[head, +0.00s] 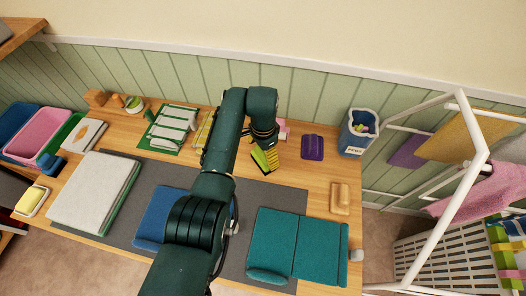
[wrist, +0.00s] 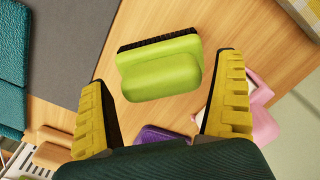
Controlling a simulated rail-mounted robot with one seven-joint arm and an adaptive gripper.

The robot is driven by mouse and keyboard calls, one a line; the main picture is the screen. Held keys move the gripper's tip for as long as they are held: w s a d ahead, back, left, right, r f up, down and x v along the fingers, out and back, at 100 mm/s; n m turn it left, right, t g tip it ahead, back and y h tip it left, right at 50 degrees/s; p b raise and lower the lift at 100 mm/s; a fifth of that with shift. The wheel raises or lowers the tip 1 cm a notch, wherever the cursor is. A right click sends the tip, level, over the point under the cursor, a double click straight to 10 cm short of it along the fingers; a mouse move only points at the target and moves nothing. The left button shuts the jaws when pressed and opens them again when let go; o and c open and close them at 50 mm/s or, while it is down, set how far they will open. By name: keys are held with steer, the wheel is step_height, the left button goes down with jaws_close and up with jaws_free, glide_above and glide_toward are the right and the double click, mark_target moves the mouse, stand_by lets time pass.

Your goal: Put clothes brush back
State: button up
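The clothes brush (wrist: 160,72) has a lime-green back and dark bristles. In the wrist view it lies over the wooden counter, beyond and between my fingertips, with a gap on both sides. My gripper (wrist: 164,80) has yellow ridged fingers spread wide, with nothing held between them. In the head view my gripper (head: 265,160) points down at the counter beyond the grey mat, and the lime-green brush (head: 259,160) shows there, partly covered by the fingers. I cannot tell how high the fingers are above the counter.
A purple object (head: 312,147), a tan block-like item (head: 340,198) and a blue bin (head: 358,132) stand to the right. A pink item (wrist: 264,108) is close to one finger. Folded teal cloth (head: 298,245) lies on the grey mat (head: 275,197). A white rack (head: 470,130) is at far right.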

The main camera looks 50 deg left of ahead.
step_height(320, 180, up, 12)
steer(key=p, duration=0.2)
steer(key=shift+r+p, duration=0.15)
steer(key=shift+p, duration=0.15)
steer(key=w+d+r+t+y, duration=0.3)
steer(key=w+d+r+t, duration=0.3)
steer(key=w+d, duration=0.3)
steer(key=w+d+r+n+t, duration=0.1)
steer(key=w+d+r+t, duration=0.35)
steer(key=d+r, duration=0.35)
steer(key=s+d+r+n+t+h, duration=0.1)
steer(key=s+d+r+t+h, duration=0.2)
steer(key=s+d+r+t, duration=0.8)
steer(key=s+d+r, duration=0.8)
steer(key=d+r, duration=0.1)
steer(key=r, duration=0.1)
steer(key=shift+s+t, duration=0.35)
